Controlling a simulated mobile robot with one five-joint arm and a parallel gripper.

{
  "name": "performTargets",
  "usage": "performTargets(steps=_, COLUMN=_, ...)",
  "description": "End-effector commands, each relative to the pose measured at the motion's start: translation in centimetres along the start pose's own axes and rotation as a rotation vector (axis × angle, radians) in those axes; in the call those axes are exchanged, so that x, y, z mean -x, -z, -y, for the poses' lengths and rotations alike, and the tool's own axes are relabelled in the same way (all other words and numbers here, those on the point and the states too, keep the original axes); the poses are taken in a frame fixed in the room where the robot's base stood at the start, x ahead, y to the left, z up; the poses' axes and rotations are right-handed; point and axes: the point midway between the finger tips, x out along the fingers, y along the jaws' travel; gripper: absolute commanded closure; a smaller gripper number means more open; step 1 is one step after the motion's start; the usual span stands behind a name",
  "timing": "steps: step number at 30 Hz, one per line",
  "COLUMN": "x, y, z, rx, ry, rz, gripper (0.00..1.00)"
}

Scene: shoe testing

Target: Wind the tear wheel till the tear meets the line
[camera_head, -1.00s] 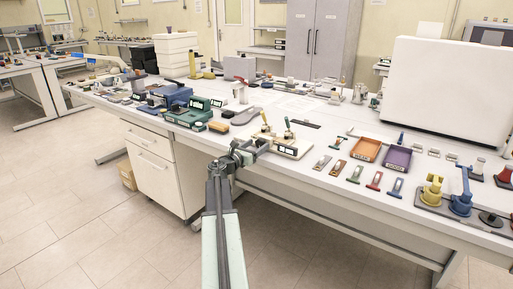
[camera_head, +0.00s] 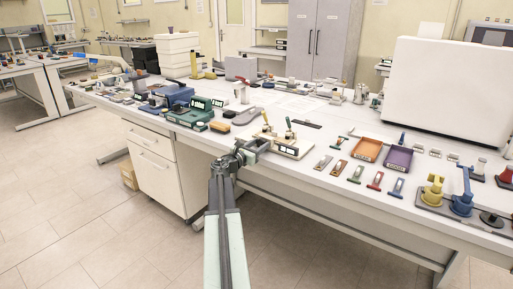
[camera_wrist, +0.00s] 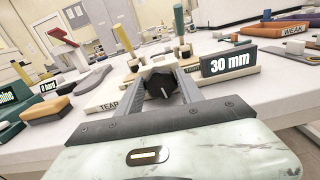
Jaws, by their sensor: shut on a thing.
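The black tear wheel (camera_wrist: 160,85), a faceted knob with a pale mark, sits at the front of a cream tear fixture (camera_wrist: 108,104) lettered "TEAR". My gripper (camera_wrist: 161,76) is shut on the wheel, one finger on each side, in the wrist view. In the head view my gripper (camera_head: 262,144) is at the fixture's near left side (camera_head: 292,151). A dark sign (camera_wrist: 229,62) reading "30 mm" stands right of the wheel. Yellow (camera_wrist: 124,38) and green (camera_wrist: 181,26) upright handles rise behind it. I cannot make out the tear or the line.
An orange-brown block (camera_wrist: 59,106) and a sign reading "0 hard" (camera_wrist: 47,86) lie left of the fixture. A green machine (camera_head: 190,112) stands left on the bench. Orange (camera_head: 367,149) and purple (camera_head: 397,158) trays and several small tagged strips lie to the right.

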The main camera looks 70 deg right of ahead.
Motion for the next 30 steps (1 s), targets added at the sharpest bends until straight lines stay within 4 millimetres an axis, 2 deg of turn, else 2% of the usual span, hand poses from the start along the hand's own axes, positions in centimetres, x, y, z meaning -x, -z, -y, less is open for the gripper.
performTargets(steps=1, x=-0.09, y=-0.01, z=-0.45, rx=-0.030, ry=-0.011, rz=0.000, gripper=0.96)
performTargets(steps=18, x=-0.05, y=0.04, z=-0.39, rx=-0.501, ry=-0.012, rz=-0.003, gripper=0.96)
performTargets(steps=30, x=-0.01, y=0.06, z=-0.41, rx=-0.689, ry=-0.013, rz=-0.004, gripper=0.96)
